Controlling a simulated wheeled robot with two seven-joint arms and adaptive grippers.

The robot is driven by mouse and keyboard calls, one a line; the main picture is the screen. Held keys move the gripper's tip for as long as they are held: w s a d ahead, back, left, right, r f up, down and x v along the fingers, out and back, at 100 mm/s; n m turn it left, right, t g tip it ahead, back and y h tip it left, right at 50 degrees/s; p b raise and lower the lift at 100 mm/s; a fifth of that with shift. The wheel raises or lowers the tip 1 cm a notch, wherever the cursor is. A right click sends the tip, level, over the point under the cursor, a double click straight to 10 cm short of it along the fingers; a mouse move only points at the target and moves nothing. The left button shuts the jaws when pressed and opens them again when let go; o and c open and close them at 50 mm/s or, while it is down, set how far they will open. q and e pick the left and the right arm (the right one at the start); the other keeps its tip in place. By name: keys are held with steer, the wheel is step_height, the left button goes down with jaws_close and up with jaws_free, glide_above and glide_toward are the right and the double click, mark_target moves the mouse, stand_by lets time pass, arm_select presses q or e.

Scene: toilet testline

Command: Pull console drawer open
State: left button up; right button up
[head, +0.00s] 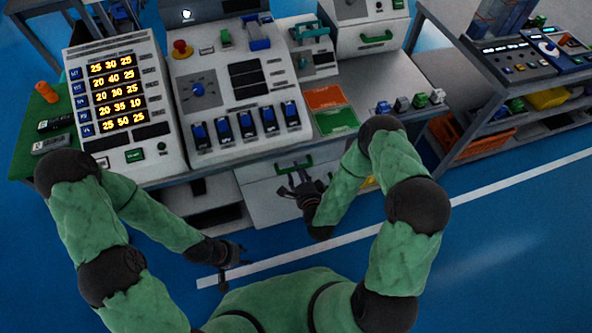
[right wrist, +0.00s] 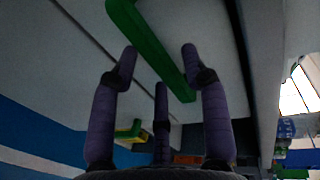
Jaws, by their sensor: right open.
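The console drawer (head: 256,170) is a pale front under the grey console, with a green bar handle (head: 296,166); it looks shut. My right gripper (head: 302,184) is at the drawer front, just below the handle. In the right wrist view, its dark fingers (right wrist: 160,62) are spread, and the green handle (right wrist: 152,48) runs diagonally across the gap between the fingertips. I cannot tell whether they touch it. My left gripper (head: 240,262) hangs low over the floor, away from the console, with its fingers apart and nothing in them.
A second pale front (head: 270,207) lies below the drawer. A yellow-green piece (right wrist: 130,131) shows low in the right wrist view. The console top carries a number display (head: 118,90) and blue switches (head: 246,124). A cart (head: 480,135) stands at the right. The blue floor in front is clear.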

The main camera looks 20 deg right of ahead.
steer(key=shift+x, duration=0.9)
jaws_close()
steer(key=shift+s, duration=0.1)
